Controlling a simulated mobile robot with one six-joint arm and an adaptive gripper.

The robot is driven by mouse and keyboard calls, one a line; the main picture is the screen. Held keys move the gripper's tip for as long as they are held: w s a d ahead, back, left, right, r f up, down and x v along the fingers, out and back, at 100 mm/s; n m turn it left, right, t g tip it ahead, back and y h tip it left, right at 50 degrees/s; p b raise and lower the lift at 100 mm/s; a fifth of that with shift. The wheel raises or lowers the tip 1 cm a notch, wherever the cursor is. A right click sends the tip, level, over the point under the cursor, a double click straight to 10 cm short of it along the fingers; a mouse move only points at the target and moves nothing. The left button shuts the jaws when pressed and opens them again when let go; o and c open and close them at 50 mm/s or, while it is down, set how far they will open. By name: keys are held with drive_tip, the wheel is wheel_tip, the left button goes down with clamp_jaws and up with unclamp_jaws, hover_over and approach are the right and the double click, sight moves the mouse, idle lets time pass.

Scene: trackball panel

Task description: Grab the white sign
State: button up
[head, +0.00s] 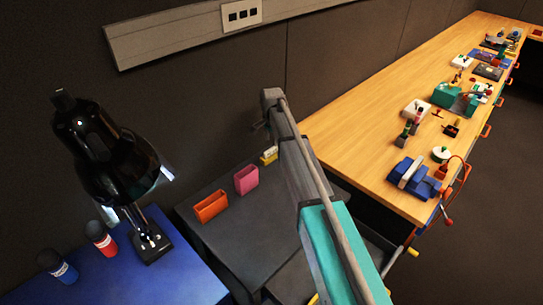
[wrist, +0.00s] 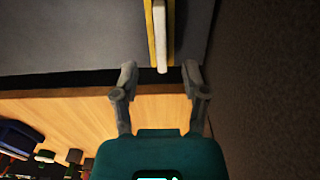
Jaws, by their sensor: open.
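The white sign (wrist: 160,38) shows edge-on in the wrist view as a narrow pale strip with yellow along its sides. It is at the top middle, on the dark grey table. In the head view it appears as a small yellow and white piece (head: 270,154), left of my arm. My gripper (wrist: 160,74) is open and empty. In the wrist view its two fingers are apart, with the sign's near end roughly in line with the gap between them. In the head view my gripper's fingers are too small and dark to make out.
An orange holder (head: 211,207) and a pink holder (head: 246,179) stand on the dark grey table (head: 238,229). A black lamp (head: 100,150) stands on the blue table at left. A wooden bench (head: 365,125) with several devices runs along the right. The dark wall is close behind.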

sight(271, 149)
drive_tip(key=shift+f, duration=0.1)
drive_tip(key=shift+s+a+f+b, duration=0.1)
drive_tip(key=shift+f+b, duration=1.15)
drive_tip(key=shift+b, duration=0.1)
drive_tip(key=shift+a+f+b, duration=0.1)
drive_tip(key=shift+f+b, duration=1.15)
drive_tip(key=shift+b, duration=0.05)
drive_tip(key=shift+c, duration=0.2)
clamp_jaws()
